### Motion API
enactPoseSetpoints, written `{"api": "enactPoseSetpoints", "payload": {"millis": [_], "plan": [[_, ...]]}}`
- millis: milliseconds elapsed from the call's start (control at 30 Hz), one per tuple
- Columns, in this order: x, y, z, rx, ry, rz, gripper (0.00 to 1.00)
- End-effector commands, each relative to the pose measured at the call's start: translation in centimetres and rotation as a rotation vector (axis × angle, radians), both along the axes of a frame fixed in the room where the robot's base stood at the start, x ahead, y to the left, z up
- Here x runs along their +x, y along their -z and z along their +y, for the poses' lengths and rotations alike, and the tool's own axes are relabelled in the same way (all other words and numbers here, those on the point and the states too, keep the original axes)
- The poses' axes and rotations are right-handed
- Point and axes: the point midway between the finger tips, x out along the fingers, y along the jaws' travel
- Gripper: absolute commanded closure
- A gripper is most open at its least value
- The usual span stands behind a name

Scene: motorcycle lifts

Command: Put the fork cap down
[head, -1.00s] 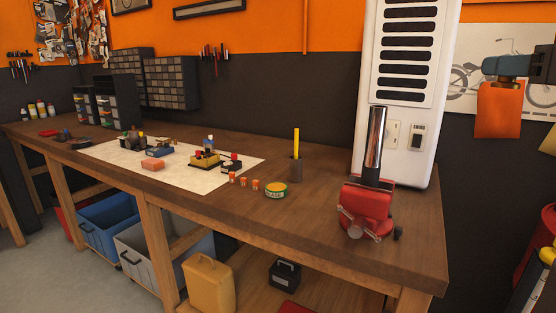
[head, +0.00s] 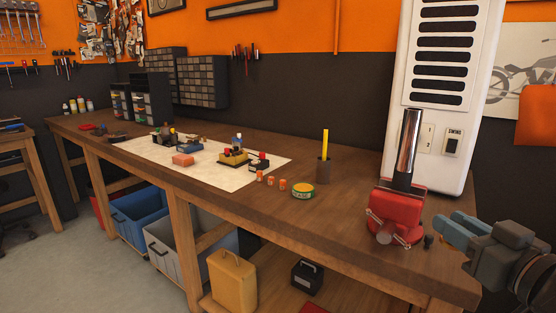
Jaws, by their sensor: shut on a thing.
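My gripper (head: 447,226), with blue fingers and a grey body, is at the right, beside the front right end of the workbench (head: 330,238). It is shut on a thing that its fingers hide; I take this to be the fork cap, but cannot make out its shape. A shiny fork tube (head: 408,145) stands upright in the red vise (head: 396,212), left of my gripper. A small dark piece (head: 429,241) shows just right of the vise, close to my fingertips; I cannot tell whether it is part of the vise.
Bare bench top lies between tin and vise.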

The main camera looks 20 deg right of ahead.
Motion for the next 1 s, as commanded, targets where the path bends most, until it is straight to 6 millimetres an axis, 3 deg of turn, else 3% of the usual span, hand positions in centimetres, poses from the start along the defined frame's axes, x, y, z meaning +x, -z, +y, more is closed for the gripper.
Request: {"api": "enactPoseSetpoints", "payload": {"millis": [33, 300, 433, 667, 1000], "plan": [[0.1, 2.3, 1.2, 0.007, -0.010, 0.011, 1.00], [0.7, 14.4, 7.1, 0.007, -0.036, 0.015, 1.00], [1.1, 19.3, 9.6, 0.002, -0.045, 0.010, 1.00], [1.4, 23.9, 11.8, -0.001, -0.053, 0.005, 1.00], [1.7, 28.4, 14.1, -0.002, -0.061, 0.003, 1.00]]}}
